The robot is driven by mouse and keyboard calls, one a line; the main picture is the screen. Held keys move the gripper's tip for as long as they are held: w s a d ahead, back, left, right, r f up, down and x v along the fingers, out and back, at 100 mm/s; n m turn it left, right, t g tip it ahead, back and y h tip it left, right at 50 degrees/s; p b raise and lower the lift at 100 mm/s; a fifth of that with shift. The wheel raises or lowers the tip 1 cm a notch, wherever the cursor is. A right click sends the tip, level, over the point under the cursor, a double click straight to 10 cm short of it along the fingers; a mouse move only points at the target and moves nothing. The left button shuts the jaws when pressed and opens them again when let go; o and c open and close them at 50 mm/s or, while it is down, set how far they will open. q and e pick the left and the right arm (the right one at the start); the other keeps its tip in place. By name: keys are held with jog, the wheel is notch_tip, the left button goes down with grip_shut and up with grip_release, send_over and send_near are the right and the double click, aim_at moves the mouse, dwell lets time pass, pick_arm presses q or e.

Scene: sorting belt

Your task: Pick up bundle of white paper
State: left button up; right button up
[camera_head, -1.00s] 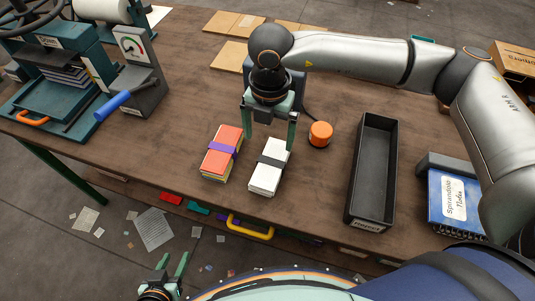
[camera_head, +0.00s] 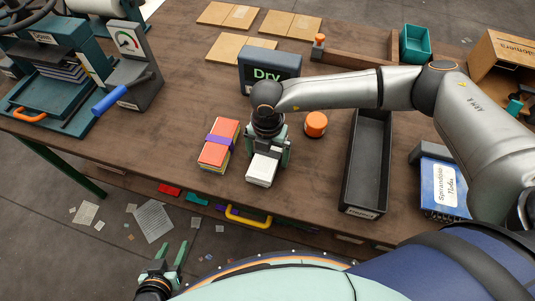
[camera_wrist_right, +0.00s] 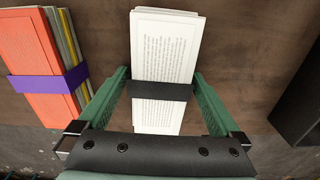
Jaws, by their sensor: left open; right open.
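The bundle of white paper (camera_head: 262,168) lies on the brown table, with a dark band (camera_wrist_right: 160,91) around its middle in the right wrist view. My right gripper (camera_head: 268,155) is above it, pointing down. Its green fingers (camera_wrist_right: 163,100) stand open, one on each side of the bundle near the band. I cannot tell whether they touch the paper. In the head view the gripper hides the far part of the bundle. My left gripper (camera_head: 178,255) is open and empty, low in front of the table, over the floor.
An orange bundle with a purple band (camera_head: 219,145) lies close left of the white one. An orange cylinder (camera_head: 316,124) and a long black tray (camera_head: 367,165) stand to the right. A dark box marked "Dry" (camera_head: 268,66) stands behind. A blue notebook (camera_head: 443,188) is further right.

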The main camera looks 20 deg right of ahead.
jog(key=c, duration=1.5)
